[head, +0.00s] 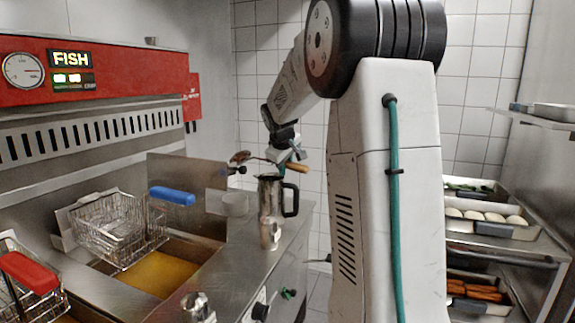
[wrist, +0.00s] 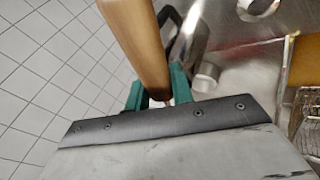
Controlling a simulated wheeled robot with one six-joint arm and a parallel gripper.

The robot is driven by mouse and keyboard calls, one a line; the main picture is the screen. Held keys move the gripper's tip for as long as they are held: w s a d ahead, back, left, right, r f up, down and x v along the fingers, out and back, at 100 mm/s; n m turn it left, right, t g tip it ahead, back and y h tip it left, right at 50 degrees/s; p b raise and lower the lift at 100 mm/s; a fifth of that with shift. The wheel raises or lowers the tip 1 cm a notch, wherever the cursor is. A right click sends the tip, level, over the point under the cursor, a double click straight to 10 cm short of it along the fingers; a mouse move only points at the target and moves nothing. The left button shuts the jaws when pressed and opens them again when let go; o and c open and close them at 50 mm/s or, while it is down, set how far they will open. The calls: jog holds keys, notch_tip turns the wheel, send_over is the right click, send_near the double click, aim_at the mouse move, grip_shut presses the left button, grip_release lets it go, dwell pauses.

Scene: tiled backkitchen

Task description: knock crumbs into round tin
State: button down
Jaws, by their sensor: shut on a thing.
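My gripper (head: 284,161) is shut on a long tool with a wooden handle (head: 297,167), held above the steel counter. The handle (wrist: 137,45) also fills the upper middle of the wrist view, between my green fingers (wrist: 158,90). The tool's other end (head: 240,157) is small and brown and points left; I cannot make out crumbs on it.
Fryer baskets (head: 110,225) and oil (head: 158,273) lie left, past an upright steel panel (head: 180,170). Trays (head: 490,229) sit right.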

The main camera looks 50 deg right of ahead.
jog(key=shift+a+f+h, duration=0.15)
jog(key=shift+a+h, duration=0.25)
jog(key=shift+h, duration=0.3)
jog(key=a+f+n+t+h, duration=0.1)
jog(key=a+f+h, duration=0.3)
jog(key=h, duration=0.4)
jog(key=shift+a+f+n+h, duration=0.15)
jog(key=shift+f+n+h, duration=0.15)
jog(key=shift+f+n, duration=0.35)
jog(key=shift+d+r+m+y, duration=0.25)
jog(key=shift+d+r+y, duration=0.15)
jog(key=shift+y, duration=0.4)
jog(key=shift+d+r+m+y, duration=0.2)
jog(key=shift+d+r+y, duration=0.2)
jog(key=shift+y, duration=0.4)
